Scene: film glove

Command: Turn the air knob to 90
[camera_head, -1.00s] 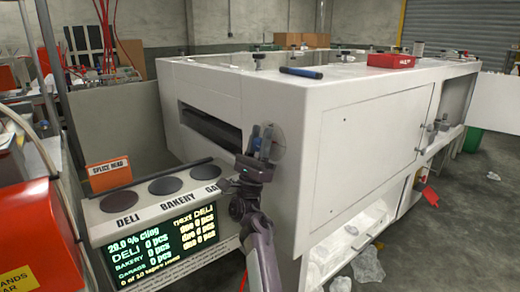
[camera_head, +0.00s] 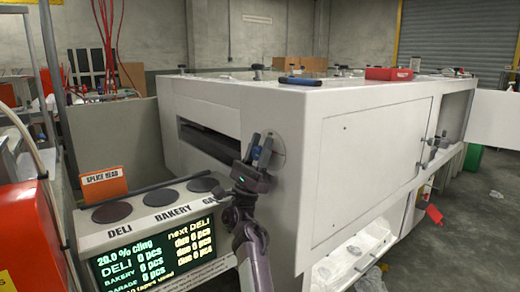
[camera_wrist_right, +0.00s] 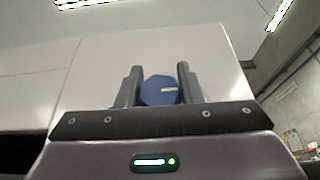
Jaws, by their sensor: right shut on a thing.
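The air knob (camera_wrist_right: 159,91) is a blue, faceted knob with a short pale mark, on the white face of the machine (camera_head: 370,125). In the right wrist view it sits between the two dark fingers of my right gripper (camera_wrist_right: 160,85), which is shut on it. In the head view my right gripper (camera_head: 257,150) is at the machine's near corner, in front of a round dial plate (camera_head: 277,148); it hides most of the knob and any scale numbers. The knob's pale mark lies close to horizontal in the wrist view. My left gripper is not in view.
A console with round dark pads (camera_head: 158,197) and a lit display (camera_head: 155,250) stands left of my right arm. A blue-handled tool (camera_head: 300,81) and a red box (camera_head: 389,73) lie on the machine's top. The floor at right is open.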

